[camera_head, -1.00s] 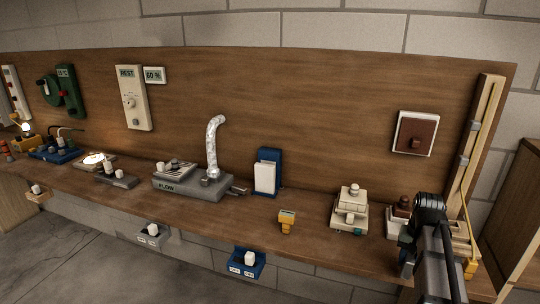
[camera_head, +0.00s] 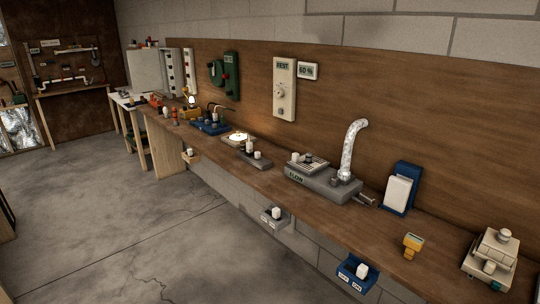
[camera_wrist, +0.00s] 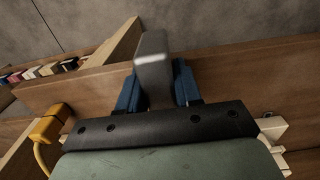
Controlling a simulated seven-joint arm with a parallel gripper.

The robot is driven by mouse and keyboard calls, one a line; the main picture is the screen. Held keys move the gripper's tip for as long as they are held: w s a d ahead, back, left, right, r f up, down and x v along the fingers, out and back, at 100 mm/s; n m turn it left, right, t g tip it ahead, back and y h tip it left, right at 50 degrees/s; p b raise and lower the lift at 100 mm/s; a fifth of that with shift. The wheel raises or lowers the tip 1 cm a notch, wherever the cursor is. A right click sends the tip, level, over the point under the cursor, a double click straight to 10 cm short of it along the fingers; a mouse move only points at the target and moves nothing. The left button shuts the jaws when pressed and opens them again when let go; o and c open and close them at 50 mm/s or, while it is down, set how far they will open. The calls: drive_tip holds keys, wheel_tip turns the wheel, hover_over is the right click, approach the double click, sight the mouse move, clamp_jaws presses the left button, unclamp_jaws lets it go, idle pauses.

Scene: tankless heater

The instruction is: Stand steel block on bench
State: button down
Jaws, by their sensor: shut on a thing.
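My gripper (camera_wrist: 157,88) shows in the wrist view, its two blue fingers shut on a grey steel block (camera_wrist: 153,52). The block stands out beyond the fingertips, and its lower part is partly hidden between the fingers. The wooden bench (camera_head: 318,227) runs across the head view along the panelled wall. Wooden surfaces and edges lie behind the block in the wrist view; I cannot tell whether the block touches any of them. Neither my gripper nor the block is in the head view.
On the bench stand a grey FLOW unit (camera_head: 325,184) with a silver duct, a blue-and-white holder (camera_head: 400,190), a small yellow meter (camera_head: 412,246) and a cream device (camera_head: 490,256). Bare bench lies between them. A yellow fitting (camera_wrist: 48,124) shows left in the wrist view.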

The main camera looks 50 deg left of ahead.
drive_tip(key=w+d+r, duration=0.4)
drive_tip(key=w+r, duration=0.1)
drive_tip(key=w, duration=0.3)
drive_tip(key=shift+w, duration=0.15)
drive_tip(key=shift+f, duration=0.1)
drive_tip(key=shift+f, duration=2.9)
drive_tip(key=shift+f, duration=0.45)
drive_tip(key=c, duration=0.7)
unclamp_jaws()
